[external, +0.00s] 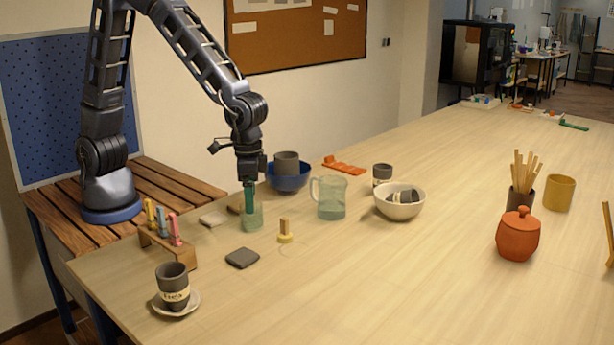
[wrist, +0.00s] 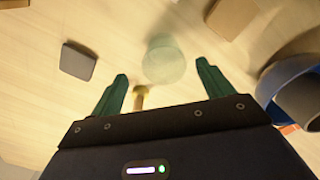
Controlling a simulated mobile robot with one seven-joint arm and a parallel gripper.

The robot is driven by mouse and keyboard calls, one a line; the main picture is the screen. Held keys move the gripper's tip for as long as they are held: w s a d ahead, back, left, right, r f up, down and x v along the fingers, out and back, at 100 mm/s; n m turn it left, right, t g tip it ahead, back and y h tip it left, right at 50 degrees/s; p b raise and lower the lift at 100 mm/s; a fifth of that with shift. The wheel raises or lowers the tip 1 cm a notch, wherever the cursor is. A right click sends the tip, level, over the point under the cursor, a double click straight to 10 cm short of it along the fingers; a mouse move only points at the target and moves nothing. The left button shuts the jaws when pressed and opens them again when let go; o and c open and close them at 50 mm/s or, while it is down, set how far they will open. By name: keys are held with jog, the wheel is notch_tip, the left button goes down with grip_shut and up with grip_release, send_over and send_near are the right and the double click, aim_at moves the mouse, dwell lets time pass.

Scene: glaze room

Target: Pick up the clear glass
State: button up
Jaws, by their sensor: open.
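The clear glass (external: 252,220) is a small greenish see-through tumbler standing on the table below my arm. In the wrist view the glass (wrist: 163,58) is a faint round shape just beyond and between the fingertips. My gripper (external: 249,202) points down with green fingers that overlap the upper part of the glass in the external view. In the wrist view my gripper (wrist: 162,75) is open, with nothing held between the fingers. I cannot tell whether the fingertips are above the rim or lower.
A clear pitcher (external: 331,198) stands right of the glass. A blue bowl (external: 289,183) holding a grey cup (external: 287,162) is behind. A peg rack (external: 170,245) stands left.

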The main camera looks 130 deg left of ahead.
aim_at(252, 217)
jog(key=shift+s+a+f, duration=0.1)
jog(key=shift+f, duration=1.45)
jog(key=shift+s+a+f, duration=0.1)
jog(key=shift+f, duration=1.45)
jog(key=shift+c, duration=0.2)
jog(key=c, duration=1.1)
jog(key=shift+c, duration=0.2)
